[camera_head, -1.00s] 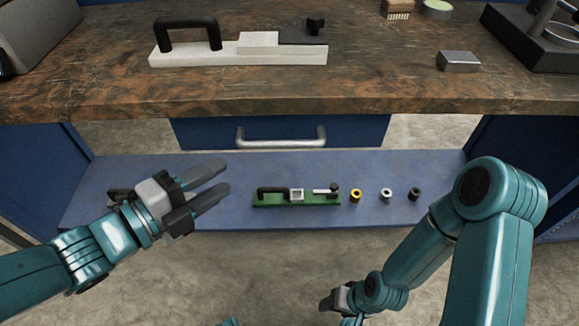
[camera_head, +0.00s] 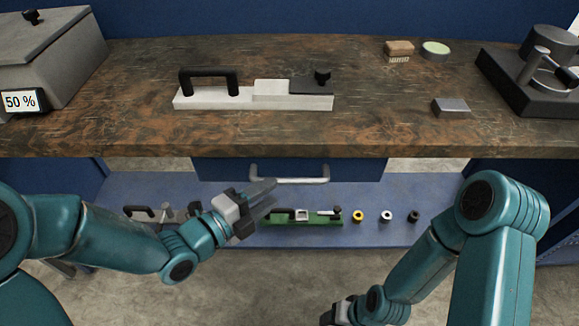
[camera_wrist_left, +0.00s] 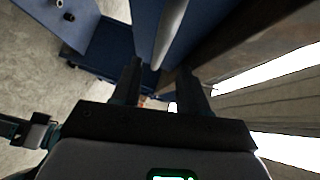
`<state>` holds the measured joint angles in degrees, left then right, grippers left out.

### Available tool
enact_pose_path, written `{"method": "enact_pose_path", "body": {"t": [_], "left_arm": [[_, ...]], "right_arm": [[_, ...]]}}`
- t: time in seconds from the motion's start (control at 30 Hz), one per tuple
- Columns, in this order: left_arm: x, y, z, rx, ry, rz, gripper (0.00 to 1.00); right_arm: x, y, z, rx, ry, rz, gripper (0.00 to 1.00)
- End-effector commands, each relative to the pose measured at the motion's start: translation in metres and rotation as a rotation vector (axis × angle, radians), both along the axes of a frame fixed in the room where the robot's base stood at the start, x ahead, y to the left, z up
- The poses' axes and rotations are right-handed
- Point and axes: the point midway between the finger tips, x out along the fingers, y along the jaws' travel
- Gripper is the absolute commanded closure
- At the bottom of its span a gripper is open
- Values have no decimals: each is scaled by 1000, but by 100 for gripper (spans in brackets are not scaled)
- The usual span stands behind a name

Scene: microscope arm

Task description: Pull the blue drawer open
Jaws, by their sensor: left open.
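The blue drawer (camera_head: 225,171) sits under the worktop with its front flush below the table edge, and it looks shut. Its silver bar handle (camera_head: 290,179) runs across the front. In the left wrist view the handle (camera_wrist_left: 170,35) runs down from the top, ahead of and between the fingers. My left gripper (camera_head: 268,195) is open and empty, a little below and left of the handle, apart from it. In the left wrist view my left gripper (camera_wrist_left: 160,80) shows two spread fingers. My right gripper (camera_head: 335,312) hangs low at the bottom, its fingers mostly out of frame.
The wooden worktop (camera_head: 130,125) overhangs the drawer. On it are a white block with a black handle (camera_head: 255,98), a metal block (camera_head: 450,107) and a grey box (camera_head: 45,60). The lower blue shelf (camera_head: 320,236) holds a green fixture (camera_head: 300,220) and several small rings.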

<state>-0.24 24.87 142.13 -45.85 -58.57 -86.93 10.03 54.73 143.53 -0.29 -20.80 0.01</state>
Motion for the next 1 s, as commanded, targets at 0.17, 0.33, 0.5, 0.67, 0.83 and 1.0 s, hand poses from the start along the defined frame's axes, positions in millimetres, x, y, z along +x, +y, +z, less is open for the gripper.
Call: {"method": "enact_pose_path", "body": {"t": [0.17, 0.33, 0.5, 0.67, 0.83, 1.0], "left_arm": [[27, -29, -8, 0, -4, -5, 57], [43, -45, -10, -1, -4, -3, 57], [49, -50, -11, -2, -3, -1, 57], [49, -50, -11, -2, -3, -1, 57], [49, -50, -11, -2, -3, -1, 89], [49, -50, -11, -2, -3, -1, 100]], "right_arm": [[-1, 0, -5, 0, 2, 0, 41], [-1, 0, -6, 0, 2, 0, 41], [-1, 0, -6, 0, 2, 0, 41], [-1, 0, -5, 0, 2, 0, 41], [-1, 0, -5, 0, 2, 0, 41], [-1, 0, -5, 0, 2, 0, 41]]}}
